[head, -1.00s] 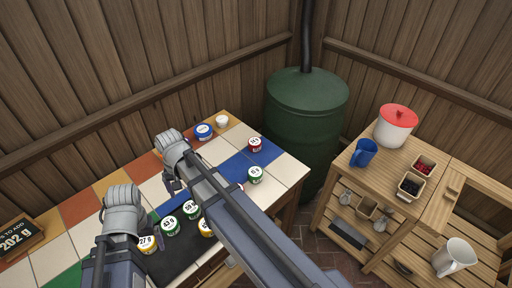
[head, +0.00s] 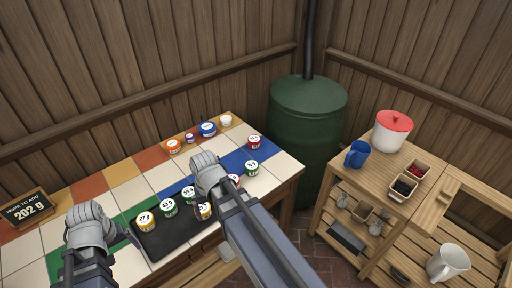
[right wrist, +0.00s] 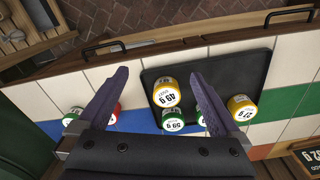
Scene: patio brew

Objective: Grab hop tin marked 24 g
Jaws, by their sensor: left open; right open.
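Several hop tins stand on the tiled counter; I cannot read 24 g on any of them. My right gripper (head: 207,203) is open and empty above the black tray. Between its fingers in the right wrist view (right wrist: 158,78) shows a yellow tin marked 49 g (right wrist: 166,92), with a green tin marked 59 g (right wrist: 173,121) beside it. A yellow tin marked 27 g (head: 145,219) and a green one marked 43 g (head: 168,207) are on the tray. A red-labelled tin (head: 254,142) and a green one (head: 252,167) stand further right. My left gripper (head: 108,246) is open, left of the tray.
The black tray (head: 160,247) lies at the counter's front edge. A green barrel (head: 305,120) and wooden shelf unit are right.

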